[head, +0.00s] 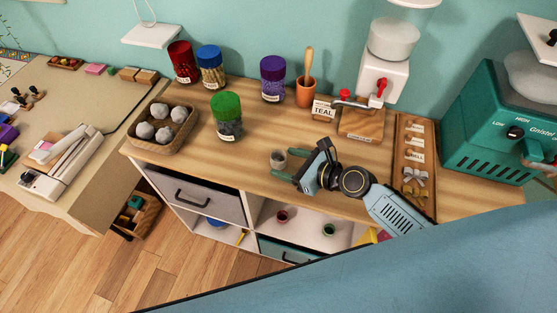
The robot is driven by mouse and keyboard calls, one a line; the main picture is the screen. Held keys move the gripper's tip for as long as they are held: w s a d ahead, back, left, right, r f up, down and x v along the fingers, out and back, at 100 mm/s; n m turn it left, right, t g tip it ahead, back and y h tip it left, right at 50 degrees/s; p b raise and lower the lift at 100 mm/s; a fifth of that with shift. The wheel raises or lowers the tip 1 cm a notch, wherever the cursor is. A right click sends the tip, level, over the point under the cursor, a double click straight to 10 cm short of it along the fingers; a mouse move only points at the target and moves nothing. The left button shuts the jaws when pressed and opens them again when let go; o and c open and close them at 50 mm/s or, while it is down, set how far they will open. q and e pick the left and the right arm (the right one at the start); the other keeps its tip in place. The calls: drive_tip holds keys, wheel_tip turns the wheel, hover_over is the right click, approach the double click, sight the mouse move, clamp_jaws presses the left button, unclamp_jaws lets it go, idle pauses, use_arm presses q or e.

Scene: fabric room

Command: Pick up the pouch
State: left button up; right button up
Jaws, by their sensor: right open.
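A small grey-brown item (278,158), which looks like the pouch, stands on the wooden counter top (250,180) near its front edge. It is small in the picture, so its exact shape is hard to tell. My right gripper (283,165) comes in from the right, low over the counter, with its teal fingers pointing left. The fingers are open, one on the near side of the item and one on the far side. I cannot tell whether they touch it. My left gripper is not in view.
A basket (188,140) of grey balls and a green-lidded jar (228,117) stand left of the gripper. Bare counter lies left of the item.

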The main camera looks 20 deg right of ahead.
sight(285, 161)
drive_tip(key=x, duration=0.4)
drive_tip(key=shift+w+d+r+b, duration=0.1)
drive_tip(key=shift+b, duration=0.3)
drive_tip(key=c, duration=1)
